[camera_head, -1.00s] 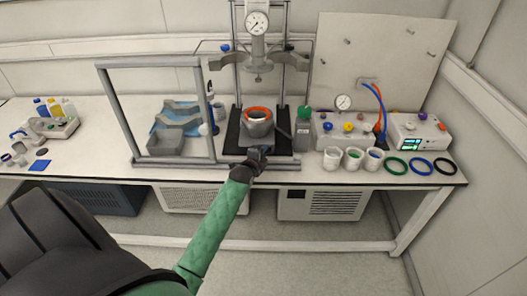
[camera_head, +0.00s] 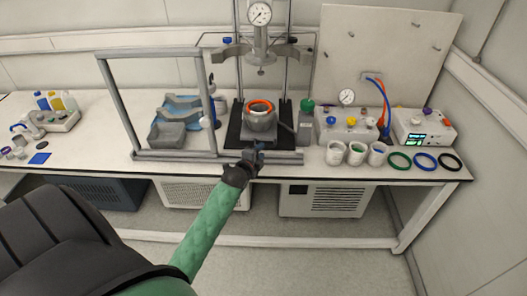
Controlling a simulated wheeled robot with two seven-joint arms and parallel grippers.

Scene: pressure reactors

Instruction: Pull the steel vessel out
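The steel vessel (camera_head: 261,121) is a grey pot with an orange ring (camera_head: 259,106) around its top. It stands upright on the black base plate (camera_head: 235,133) of the reactor stand, below the raised steel head (camera_head: 262,53) with its gauge. My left gripper (camera_head: 254,152) is just in front of the vessel, low at the plate's front edge. A small gap seems to lie between gripper and vessel; contact cannot be made out. The fingers are too small and dark to tell open from shut. My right gripper is not in view.
A grey frame (camera_head: 204,100) stands left of the vessel, with a grey block and blue tray behind. A grey block with a green cap (camera_head: 306,107) stands close at right. White cups (camera_head: 335,153) and coloured rings (camera_head: 425,162) lie further right.

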